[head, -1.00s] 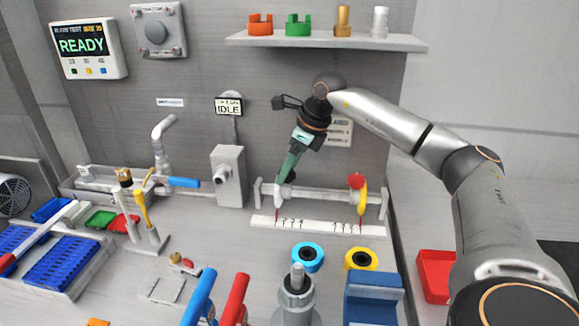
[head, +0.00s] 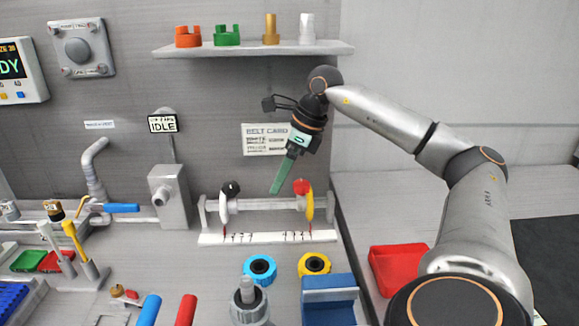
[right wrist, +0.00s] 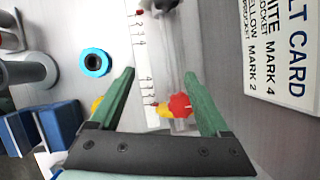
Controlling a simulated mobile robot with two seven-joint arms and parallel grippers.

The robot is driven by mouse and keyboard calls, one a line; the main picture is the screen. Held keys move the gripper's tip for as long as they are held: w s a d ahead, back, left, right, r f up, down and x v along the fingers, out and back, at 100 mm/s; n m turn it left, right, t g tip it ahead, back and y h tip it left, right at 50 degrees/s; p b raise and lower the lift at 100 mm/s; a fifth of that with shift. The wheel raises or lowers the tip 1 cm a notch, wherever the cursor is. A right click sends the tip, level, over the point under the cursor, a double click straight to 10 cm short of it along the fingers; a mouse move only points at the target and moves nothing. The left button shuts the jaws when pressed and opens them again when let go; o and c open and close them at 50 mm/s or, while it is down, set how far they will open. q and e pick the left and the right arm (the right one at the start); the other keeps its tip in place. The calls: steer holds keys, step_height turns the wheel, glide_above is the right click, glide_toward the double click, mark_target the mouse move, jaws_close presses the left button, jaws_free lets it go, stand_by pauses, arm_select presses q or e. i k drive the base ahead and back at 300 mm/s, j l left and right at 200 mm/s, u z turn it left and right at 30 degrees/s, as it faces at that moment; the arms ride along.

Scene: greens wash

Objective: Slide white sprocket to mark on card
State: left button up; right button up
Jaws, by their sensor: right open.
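The white sprocket (head: 224,208), with a black knob, sits at the left part of the rail (head: 262,204). Its red pointer is at the left end of the marks on the white scale strip (head: 268,238). The yellow sprocket (head: 310,206), with a red knob, sits at the right end of the rail. My right gripper (head: 276,190) has green fingers, is open and empty, and is over the rail between the two sprockets. In the right wrist view its fingers (right wrist: 160,85) stand apart. The belt card (right wrist: 285,50) there pairs white with mark 4 and yellow with mark 2.
A blue ring (head: 260,268) and a yellow ring (head: 314,264) lie in front of the strip. A grey post (head: 248,300) and a blue block (head: 330,298) stand nearer. A shelf (head: 255,49) with several parts hangs above. A red bin (head: 398,268) is at right.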

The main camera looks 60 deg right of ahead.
mark_target(228, 206)
steer(key=k, duration=1.5)
